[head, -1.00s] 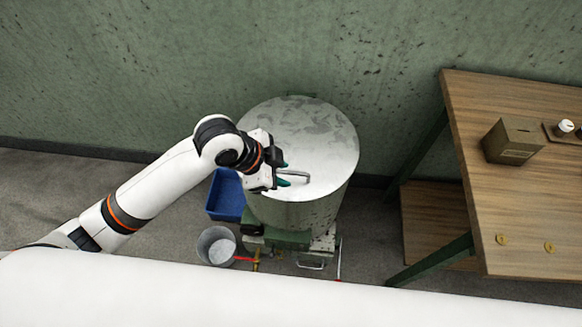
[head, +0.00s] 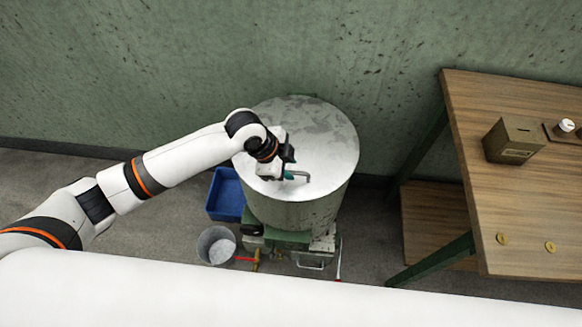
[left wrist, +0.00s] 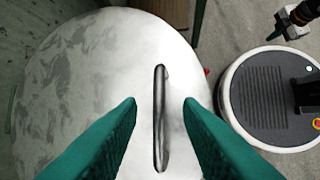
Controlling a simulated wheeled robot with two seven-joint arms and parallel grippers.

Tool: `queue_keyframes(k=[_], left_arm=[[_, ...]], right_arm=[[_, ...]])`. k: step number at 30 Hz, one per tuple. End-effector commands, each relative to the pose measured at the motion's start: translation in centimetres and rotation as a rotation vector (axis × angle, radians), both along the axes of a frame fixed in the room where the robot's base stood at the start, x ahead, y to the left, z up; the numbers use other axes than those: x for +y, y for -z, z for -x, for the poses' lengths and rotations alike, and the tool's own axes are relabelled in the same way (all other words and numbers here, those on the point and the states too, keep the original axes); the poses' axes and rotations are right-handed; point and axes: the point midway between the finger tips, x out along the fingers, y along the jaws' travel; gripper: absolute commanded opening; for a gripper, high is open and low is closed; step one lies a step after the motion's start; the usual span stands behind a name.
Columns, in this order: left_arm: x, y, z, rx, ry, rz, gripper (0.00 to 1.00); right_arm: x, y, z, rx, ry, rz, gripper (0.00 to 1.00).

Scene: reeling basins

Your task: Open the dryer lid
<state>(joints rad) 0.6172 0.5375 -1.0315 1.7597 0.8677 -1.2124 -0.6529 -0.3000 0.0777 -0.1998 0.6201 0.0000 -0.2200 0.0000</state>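The dryer is a round drum with a pale, mottled metal lid (head: 325,140), lying flat and closed on top. A thin bar handle (head: 302,177) stands at the lid's front; in the left wrist view the handle (left wrist: 160,120) runs upright in the picture. My left gripper (head: 289,175) is over the front left of the lid at the handle. In the left wrist view its green fingers (left wrist: 160,104) are apart, one on each side of the handle, with gaps between. What appears to be my right gripper (left wrist: 292,27) shows small in the left wrist view's upper right corner.
A blue bin (head: 226,195) and a grey bucket (head: 216,246) stand on the floor left of the dryer. A wooden table (head: 520,210) with a small box (head: 513,140) stands to the right. The green wall (head: 400,50) is close behind the dryer.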

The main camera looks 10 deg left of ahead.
Motion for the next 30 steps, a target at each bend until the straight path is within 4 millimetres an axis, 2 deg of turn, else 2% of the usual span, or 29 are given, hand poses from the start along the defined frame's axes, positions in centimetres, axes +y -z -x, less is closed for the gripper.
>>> queue_keyframes(k=[6,15,17,21,30], left_arm=[[-0.7,1.7,-0.4,-0.002,0.000,-0.001,0.33],[-0.8,1.9,-0.4,-0.002,0.000,0.000,0.33],[-0.8,1.9,-0.4,-0.002,0.000,0.000,0.24],[-0.8,1.9,-0.4,-0.002,0.000,0.000,0.01],[-0.8,1.7,-0.4,0.001,0.000,-0.001,0.00]], right_arm=[[0.0,0.1,0.0,0.000,-0.001,0.000,0.00],[0.0,0.1,0.0,0.000,-0.001,0.000,0.00],[0.0,0.1,0.0,0.000,-0.001,0.000,0.00],[-0.1,0.1,0.0,0.000,-0.002,0.001,0.00],[-0.3,-0.1,0.0,0.000,-0.002,0.003,0.00]])
